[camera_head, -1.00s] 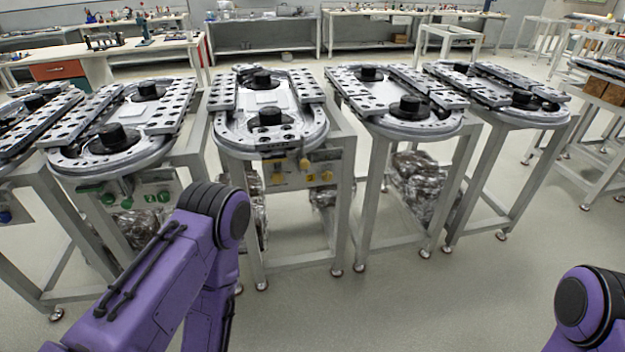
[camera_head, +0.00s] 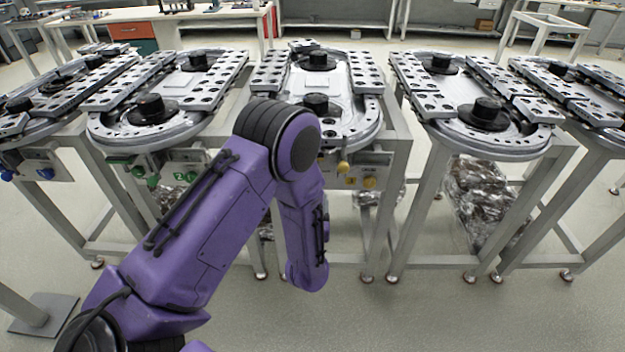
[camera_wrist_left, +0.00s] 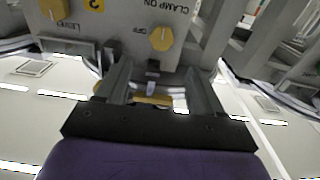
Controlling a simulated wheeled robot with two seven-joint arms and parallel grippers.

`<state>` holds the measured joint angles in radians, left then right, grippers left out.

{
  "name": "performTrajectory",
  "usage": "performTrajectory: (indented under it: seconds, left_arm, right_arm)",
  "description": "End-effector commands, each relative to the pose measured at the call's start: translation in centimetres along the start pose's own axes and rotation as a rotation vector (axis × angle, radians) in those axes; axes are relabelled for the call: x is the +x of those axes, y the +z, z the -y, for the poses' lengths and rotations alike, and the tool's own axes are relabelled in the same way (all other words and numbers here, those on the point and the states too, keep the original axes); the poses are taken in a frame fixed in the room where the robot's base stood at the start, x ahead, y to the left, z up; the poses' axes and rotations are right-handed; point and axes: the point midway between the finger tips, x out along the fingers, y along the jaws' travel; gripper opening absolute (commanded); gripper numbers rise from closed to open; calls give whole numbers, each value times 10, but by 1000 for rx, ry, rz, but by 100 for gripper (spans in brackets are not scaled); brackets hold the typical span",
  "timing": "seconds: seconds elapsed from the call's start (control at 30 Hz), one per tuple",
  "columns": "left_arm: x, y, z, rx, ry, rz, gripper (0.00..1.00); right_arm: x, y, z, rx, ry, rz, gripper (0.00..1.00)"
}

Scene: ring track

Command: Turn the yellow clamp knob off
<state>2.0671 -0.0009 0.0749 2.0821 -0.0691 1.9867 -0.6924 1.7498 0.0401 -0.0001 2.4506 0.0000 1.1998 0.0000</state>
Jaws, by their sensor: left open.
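The yellow clamp knob (camera_wrist_left: 161,39) is on a grey control panel in the left wrist view, where the panel lettering is upside down. The words CLAMP ON and OFF are beside it. My left gripper (camera_wrist_left: 158,70) is open, its two fingers pointing at the panel. The knob lies just beyond the fingertips and seems apart from them. A yellow piece (camera_wrist_left: 152,100) shows between the fingers; I cannot tell what it is. In the head view my purple left arm hides the gripper and part of the panel. My right gripper is not in view.
A second yellow knob (camera_wrist_left: 54,8) sits on the same panel. Neighbouring ring-track stations stand close on both sides. The floor in front is clear.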

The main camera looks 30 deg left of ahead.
Motion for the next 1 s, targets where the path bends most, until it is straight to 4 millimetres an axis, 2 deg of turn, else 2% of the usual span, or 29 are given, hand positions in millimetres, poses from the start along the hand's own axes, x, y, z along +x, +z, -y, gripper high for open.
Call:
performTrajectory:
  seconds: [0.3,0.4,0.57,0.8,0.97,1.0]
  left_arm:
    - [68,-1,2,-1,-4,1,67]
    - [84,0,2,0,-3,2,67]
    - [97,1,2,2,-1,4,67]
    - [98,2,1,3,0,5,67]
    - [97,2,1,2,0,5,15]
    - [97,2,1,2,0,5,11]
  right_arm:
    - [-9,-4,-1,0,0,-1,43]
    - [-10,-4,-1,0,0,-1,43]
    - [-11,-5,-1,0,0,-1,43]
    - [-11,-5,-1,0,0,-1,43]
    - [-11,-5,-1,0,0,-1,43]
    - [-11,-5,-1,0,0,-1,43]
